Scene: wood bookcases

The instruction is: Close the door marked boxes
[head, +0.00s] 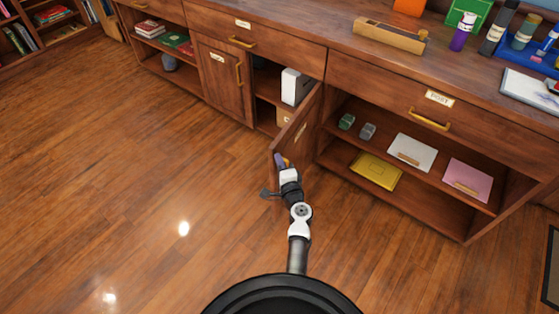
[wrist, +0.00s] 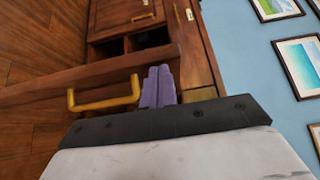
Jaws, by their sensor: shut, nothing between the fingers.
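An open cabinet door (head: 297,125) stands swung out from the middle of the wooden cabinet in the head view. A pale label shows on it, too small to read. My gripper (head: 280,160) is at the door's outer lower end. In the wrist view the purple fingers (wrist: 158,86) are shut together with nothing between them. The brass handle (wrist: 105,97) is just left of the fingers, apart from their tips. I cannot tell whether the fingers touch the door. Behind the door, the compartment holds a white box (head: 295,87) and a tan box (head: 284,117).
A closed door (head: 221,78) is left of the open compartment. An open shelf at right holds a yellow folder (head: 375,171), a white one (head: 412,152) and a pink one (head: 468,179). The wood floor (head: 130,180) at left is clear.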

